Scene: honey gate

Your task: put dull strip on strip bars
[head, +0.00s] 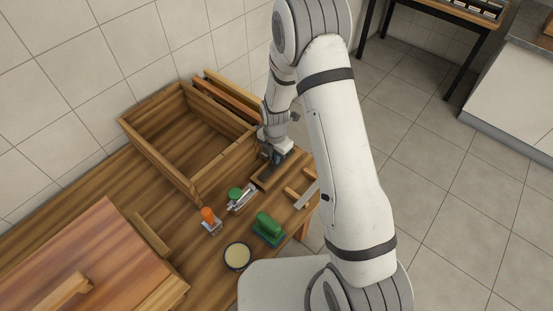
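A flat grey strip (308,193) lies at the right edge of the wooden bench, beside my forearm. It rests on or against short light wooden bars (291,193); I cannot tell which, nor whether it is the dull one. My gripper (271,162) points down over a small wooden tray (259,184), left of and behind the bars. Its dark fingers are small and partly hidden by the wrist, so I cannot see whether they hold anything. The tray's right part is partly hidden.
A large open wooden box (160,152) stands behind left. A green-handled brush (268,226), a round pale dish (237,257), an orange-handled tool (208,216) and a metal tool with a green knob (236,194) lie in front. A reddish board (75,255) lies left.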

